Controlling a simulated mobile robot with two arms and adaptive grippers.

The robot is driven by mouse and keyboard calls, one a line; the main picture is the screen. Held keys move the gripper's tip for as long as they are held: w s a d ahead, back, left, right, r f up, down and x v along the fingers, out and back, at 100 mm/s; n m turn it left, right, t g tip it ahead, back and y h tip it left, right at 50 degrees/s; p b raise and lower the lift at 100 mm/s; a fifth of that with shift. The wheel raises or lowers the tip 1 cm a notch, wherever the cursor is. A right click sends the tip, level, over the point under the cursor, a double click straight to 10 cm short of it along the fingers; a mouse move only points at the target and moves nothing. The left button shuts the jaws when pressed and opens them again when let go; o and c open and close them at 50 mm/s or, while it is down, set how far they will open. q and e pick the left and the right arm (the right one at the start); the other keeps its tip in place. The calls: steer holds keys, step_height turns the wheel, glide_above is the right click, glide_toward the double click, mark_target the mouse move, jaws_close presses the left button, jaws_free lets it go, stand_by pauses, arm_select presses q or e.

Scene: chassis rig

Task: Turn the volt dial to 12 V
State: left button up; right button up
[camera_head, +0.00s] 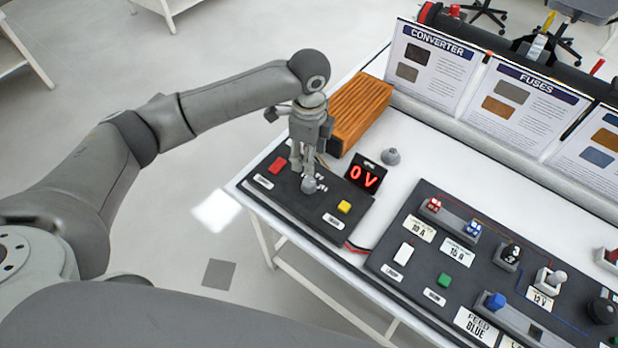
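A grey knob (309,185), seemingly the volt dial, sits on a dark panel (338,232) between a red button (278,165) and a yellow button (345,207). The display (365,176) behind it reads "0 V" in red. My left gripper (304,172) points down right over the knob, its fingertips at or just above it. The fingers partly hide the knob, and I cannot tell whether they touch or grip it. My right gripper is not in view.
An orange ribbed block (358,112) stands close behind the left gripper. A loose-looking grey knob (390,156) sits on the white table. A larger dark panel (420,283) with switches and coloured buttons lies to the right. Converter and fuses signs (433,64) line the back.

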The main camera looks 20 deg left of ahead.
mark_target(309, 181)
arm_select(q)
step_height(309, 181, down, 11)
steer(key=shift+r+p, duration=0.2)
steer(key=shift+p, duration=0.3)
steer(key=c, duration=1)
steer(key=shift+r, duration=0.1)
